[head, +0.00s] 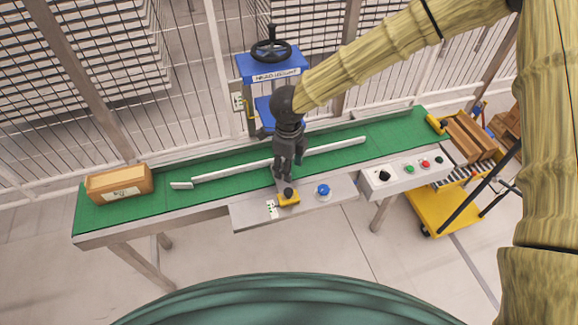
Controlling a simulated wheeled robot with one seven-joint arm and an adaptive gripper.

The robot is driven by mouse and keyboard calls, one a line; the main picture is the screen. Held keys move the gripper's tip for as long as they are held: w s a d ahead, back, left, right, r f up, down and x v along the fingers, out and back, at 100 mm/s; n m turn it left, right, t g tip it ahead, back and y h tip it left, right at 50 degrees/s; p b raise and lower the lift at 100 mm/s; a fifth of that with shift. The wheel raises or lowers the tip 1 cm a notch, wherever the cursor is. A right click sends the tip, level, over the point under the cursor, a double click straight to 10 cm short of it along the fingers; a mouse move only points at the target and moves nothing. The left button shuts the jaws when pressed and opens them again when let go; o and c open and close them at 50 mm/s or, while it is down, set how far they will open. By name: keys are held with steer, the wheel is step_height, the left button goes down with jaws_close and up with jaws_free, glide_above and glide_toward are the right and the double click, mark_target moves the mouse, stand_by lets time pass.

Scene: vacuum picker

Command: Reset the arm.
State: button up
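My gripper (283,178) is dark grey and hangs from my arm over the near edge of the green conveyor belt (225,155). It points down, just above a yellow control block with a black knob (289,197) on a grey shelf. Whether it touches the block cannot be told, and its fingers are too small and overlapped to show if they are open or shut. A blue round knob (323,190) stands to the right on the same shelf. A blue machine head (272,66) with a black handwheel (271,50) and a "HEAD HEIGHT" label stands behind, partly hidden by my arm.
A brown box (119,184) sits at the belt's left end. A white guide rail (335,146) runs along the belt. A control panel (406,172) has black, green and red controls. A yellow cart (445,212) stands right. Wire fencing (205,100) closes the back.

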steer(key=s+d+f+n+t+h, duration=0.1)
steer(key=s+d+f+n, duration=0.4)
steer(key=d+f, duration=0.25)
steer(key=s+d+f+n+t+h, duration=0.1)
steer(key=s+d+f+n, duration=0.5)
steer(key=f, duration=0.3)
steer(key=s+d+f+n, duration=0.1)
steer(key=s+d+n, duration=0.2)
steer(key=s, duration=0.4)
steer(key=s+d+f+n+g+y, duration=0.1)
steer(key=s+d+f+n, duration=0.1)
steer(key=s+n, duration=0.3)
steer(key=s+d+f+n+g+y, duration=0.1)
steer(key=s+d+n, duration=0.3)
steer(key=s, duration=0.4)
steer(key=shift+s+d+f, duration=0.25)
steer(key=shift+s+d, duration=0.05)
steer(key=shift+d, duration=0.1)
stand_by(0.7)
